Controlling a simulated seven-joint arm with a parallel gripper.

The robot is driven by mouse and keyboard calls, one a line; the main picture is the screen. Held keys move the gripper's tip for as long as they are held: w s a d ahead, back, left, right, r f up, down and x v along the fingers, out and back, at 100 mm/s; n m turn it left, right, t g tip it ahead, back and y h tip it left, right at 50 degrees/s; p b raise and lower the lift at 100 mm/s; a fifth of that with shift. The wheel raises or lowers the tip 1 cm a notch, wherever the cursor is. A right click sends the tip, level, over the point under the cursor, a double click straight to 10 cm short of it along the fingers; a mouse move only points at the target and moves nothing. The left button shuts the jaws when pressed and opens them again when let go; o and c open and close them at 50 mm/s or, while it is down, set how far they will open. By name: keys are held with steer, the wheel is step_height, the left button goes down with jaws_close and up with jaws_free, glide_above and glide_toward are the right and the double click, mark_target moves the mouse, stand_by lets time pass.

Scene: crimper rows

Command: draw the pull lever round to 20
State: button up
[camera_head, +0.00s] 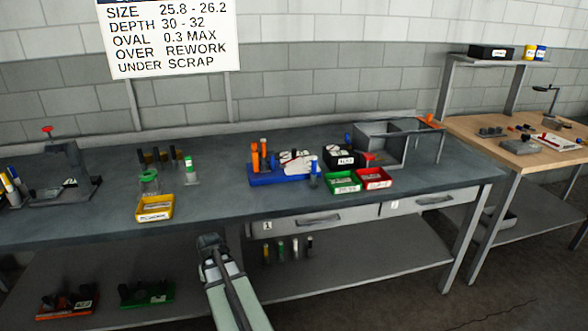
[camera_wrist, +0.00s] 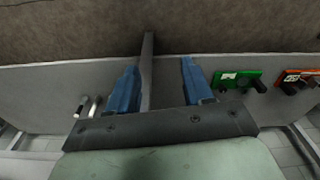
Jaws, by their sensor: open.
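A grey bench press (camera_head: 62,175) with a red-knobbed lever (camera_head: 47,129) stands at the far left of the bench in the head view. A grey box-like fixture (camera_head: 378,143) with an orange-ended bar (camera_head: 430,122) stands at the right end of the bench. I cannot tell which of these carries the pull lever, and no 20 mark is readable. My gripper (camera_head: 209,241) is low, in front of the bench's front edge, away from both. In the wrist view its blue fingers (camera_wrist: 158,68) are apart with nothing held between them.
A yellow bin (camera_head: 155,208), a blue tray (camera_head: 277,178), and green (camera_head: 343,182) and red (camera_head: 374,178) bins stand on the bench. Drawers (camera_head: 312,222) hang beneath. The lower shelf (camera_head: 350,262) holds small bottles and trays. A grey upright (camera_wrist: 147,70) shows beyond the fingers.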

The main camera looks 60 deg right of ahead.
steer(key=s+d+r+m+t+h, duration=0.2)
steer(key=s+d+r+m+h, duration=0.1)
steer(key=d+r, duration=2.1)
steer(key=w+d+r+n+g+y, duration=0.1)
steer(key=w+d+r, duration=0.3)
steer(key=d, duration=0.7)
steer(key=w+d+r+n+g+y, duration=0.1)
steer(key=w+d+r, duration=0.1)
steer(key=d+r, duration=0.65)
steer(key=w+d+r+n+g+y, duration=0.1)
steer(key=w+d+r, duration=0.15)
steer(key=d, duration=1.05)
step_height(320, 180, down, 13)
steer(key=shift+a+f, duration=0.1)
steer(key=shift+a, duration=0.05)
steer(key=shift+c, duration=0.2)
jaws_close()
